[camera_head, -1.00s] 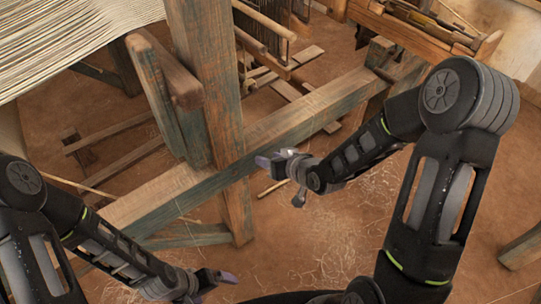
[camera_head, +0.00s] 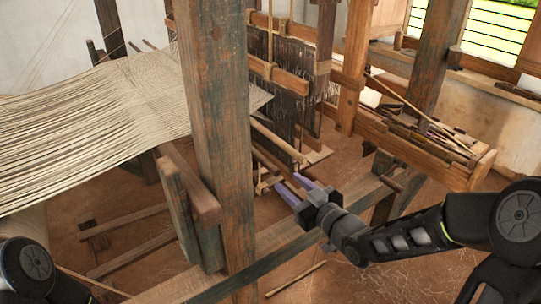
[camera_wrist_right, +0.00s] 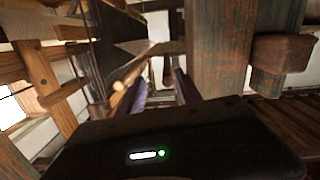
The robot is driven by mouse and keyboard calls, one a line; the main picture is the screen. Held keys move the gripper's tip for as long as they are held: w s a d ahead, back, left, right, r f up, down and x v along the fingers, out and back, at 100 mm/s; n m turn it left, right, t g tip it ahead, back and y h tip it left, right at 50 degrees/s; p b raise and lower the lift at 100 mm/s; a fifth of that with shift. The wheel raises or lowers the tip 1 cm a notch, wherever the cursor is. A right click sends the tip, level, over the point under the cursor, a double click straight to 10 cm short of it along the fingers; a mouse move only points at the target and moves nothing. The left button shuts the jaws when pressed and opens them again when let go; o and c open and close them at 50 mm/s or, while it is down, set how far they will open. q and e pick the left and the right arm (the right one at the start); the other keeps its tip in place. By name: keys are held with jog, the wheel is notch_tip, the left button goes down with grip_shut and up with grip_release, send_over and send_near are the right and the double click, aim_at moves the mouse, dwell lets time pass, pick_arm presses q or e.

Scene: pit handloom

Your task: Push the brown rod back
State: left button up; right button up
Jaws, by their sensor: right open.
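A brown rod (camera_head: 278,141) juts out from the loom's hanging frames in the head view, its near end free. A rod end (camera_wrist_right: 124,98) shows beside a finger in the right wrist view; I cannot tell for sure that it is the same rod. My right gripper (camera_head: 293,184) is open and empty, its purple fingers pointing toward the loom, below and near the rod's near end. The fingers also show in the right wrist view (camera_wrist_right: 160,90). I see no contact with the rod. My left gripper is out of view; only part of that arm shows at lower left.
A thick upright post (camera_head: 218,110) stands left of my right gripper. A long beam (camera_head: 275,242) crosses below it. Stretched pale warp threads (camera_head: 110,120) lie at left. A wooden tray of sticks (camera_head: 425,135) is at right. Bare floor shows below the loom.

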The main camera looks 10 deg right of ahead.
aim_at(270, 167)
jog(key=shift+a+r+n+y, duration=0.5)
jog(key=shift+a+r+n, duration=0.1)
jog(key=shift+r+n, duration=0.15)
jog(key=p+x, duration=0.2)
jog(key=x, duration=0.5)
jog(key=shift+w+r, duration=0.1)
jog(key=shift+r, duration=0.05)
jog(key=shift+w, duration=0.35)
jog(key=shift+c, duration=0.2)
grip_shut()
dwell(0.4)
